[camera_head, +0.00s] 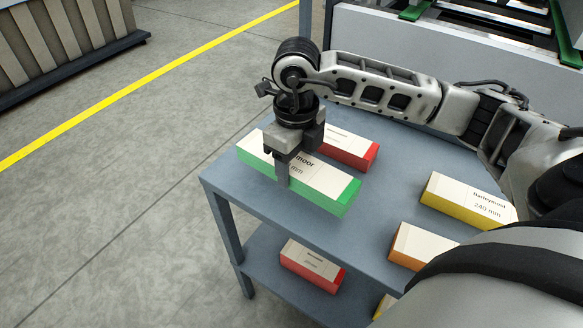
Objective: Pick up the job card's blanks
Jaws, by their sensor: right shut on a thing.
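My right gripper (286,168) points down at the green bundle of blanks and is shut on it. The green bundle (320,181) has a pale label top reading partly "moor" and "mm"; my gripper hides the rest. It is at the left end of the grey table's top; I cannot tell whether it is lifted. A red bundle (362,151) lies just behind it, partly hidden by my gripper. An orange bundle (416,247) lies nearer, partly covered by my arm. No job card shows. My left gripper is not in view.
The grey table (335,236) has a lower shelf (262,262) with another red bundle (312,267) and part of a yellow one. A machine with green parts (415,10) stands behind. The floor left of the table is clear up to a yellow line (163,73).

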